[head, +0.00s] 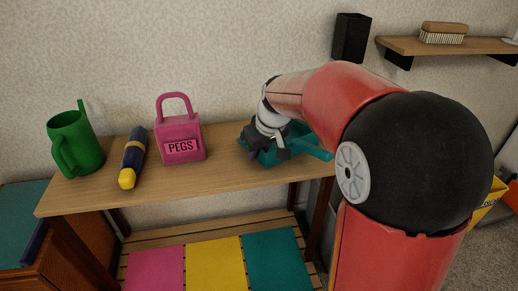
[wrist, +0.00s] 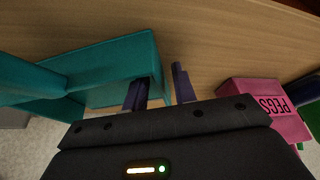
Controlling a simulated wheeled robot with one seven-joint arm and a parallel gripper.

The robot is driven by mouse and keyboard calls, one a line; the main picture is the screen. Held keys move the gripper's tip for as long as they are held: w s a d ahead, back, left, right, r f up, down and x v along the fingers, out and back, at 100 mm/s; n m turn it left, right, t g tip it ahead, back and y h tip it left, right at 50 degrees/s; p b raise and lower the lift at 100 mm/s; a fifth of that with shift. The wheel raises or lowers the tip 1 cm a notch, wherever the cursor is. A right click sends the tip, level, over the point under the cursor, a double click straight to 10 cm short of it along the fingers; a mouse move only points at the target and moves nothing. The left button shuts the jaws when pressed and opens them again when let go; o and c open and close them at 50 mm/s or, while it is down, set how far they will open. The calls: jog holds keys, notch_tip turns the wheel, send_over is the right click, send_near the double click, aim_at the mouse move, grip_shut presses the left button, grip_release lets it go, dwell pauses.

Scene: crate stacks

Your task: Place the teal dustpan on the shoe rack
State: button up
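The teal dustpan (head: 262,157) lies at the right end of the wooden tabletop, its handle pointing right in the head view. It also shows in the wrist view (wrist: 110,62), partly hidden by my gripper. My gripper (head: 276,152) is down at the dustpan. In the wrist view my gripper (wrist: 160,88) has its fingers apart, one over the dustpan's inside and one outside its side wall; I cannot tell whether either touches it. A low slatted wooden rack (head: 208,234), probably the shoe rack, stands under the tabletop, with pink, yellow and teal panels on it.
On the tabletop (head: 222,177) stand a pink PEGS holder (head: 181,138) and a green watering can (head: 76,143); a blue-and-yellow bottle or torch (head: 133,157) lies between them. A wall shelf (head: 410,46) holds a brush (head: 444,33). A black wall box (head: 351,38) hangs beside it.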

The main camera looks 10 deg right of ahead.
jog(key=shift+r, duration=0.2)
jog(key=p+v, duration=0.1)
jog(key=v, duration=1)
jog(key=s+f+m+h, duration=0.1)
jog(key=s+f+m, duration=0.1)
jog(key=s, duration=0.9)
jog(key=s+d+f+m+t, duration=0.1)
jog(key=s+f, duration=0.3)
jog(key=s, duration=0.6)
jog(key=shift+s+f+m+h, duration=0.3)
jog(key=shift+s+m+h, duration=0.1)
jog(key=shift+m, duration=0.4)
jog(key=shift+d, duration=0.1)
